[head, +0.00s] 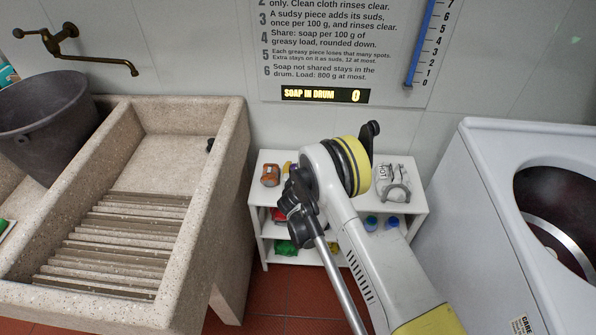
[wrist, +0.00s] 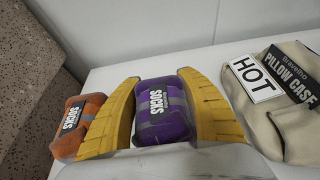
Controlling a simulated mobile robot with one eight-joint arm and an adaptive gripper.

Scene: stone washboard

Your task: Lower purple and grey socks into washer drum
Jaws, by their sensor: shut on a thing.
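The purple and grey socks (wrist: 163,112) are a rolled bundle with a black "SOCKS" label. They sit between the yellow fingers of my gripper (wrist: 158,82), which is shut on them, at or just above the white shelf top. In the head view only a small yellow and purple patch of gripper and socks shows behind my arm. The white washer (head: 480,165) stands at the right in the head view. Its round drum opening (head: 555,205) faces up and is partly cut off by the picture's edge. What lies deeper in the drum is hidden.
Orange socks (wrist: 78,125) lie just left of my gripper. A beige pillow case (wrist: 290,120) with a "HOT" tag lies to its right. The white shelf (head: 262,215) stands between the stone washboard sink (head: 232,150) and the washer. A dark bucket (head: 45,115) sits at far left.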

